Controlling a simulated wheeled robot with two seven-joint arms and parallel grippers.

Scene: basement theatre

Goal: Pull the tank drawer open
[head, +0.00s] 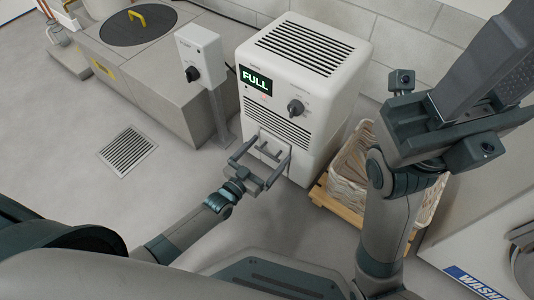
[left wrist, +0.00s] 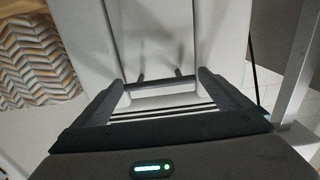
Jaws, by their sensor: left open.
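The tank drawer (head: 282,150) is a pale panel low on the front of a white dehumidifier (head: 320,110). It looks closed, flush with the front. My left gripper (head: 261,155) is open right in front of the drawer, its two fingers spread. In the left wrist view, a light handle bar (left wrist: 160,90) on two short posts lies between the spread fingers of my left gripper (left wrist: 162,92). I cannot tell whether they touch it. My right gripper (head: 440,125) is raised at the right, close to the camera; its fingers are not clear.
The dehumidifier's display (head: 256,80) reads FULL, beside a dark knob (head: 296,107). A switch box (head: 201,56) on a post stands to its left. A woven basket (head: 350,165) on a wooden pallet (head: 322,196) stands close on the right. A floor drain (head: 127,150) lies left; the floor there is clear.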

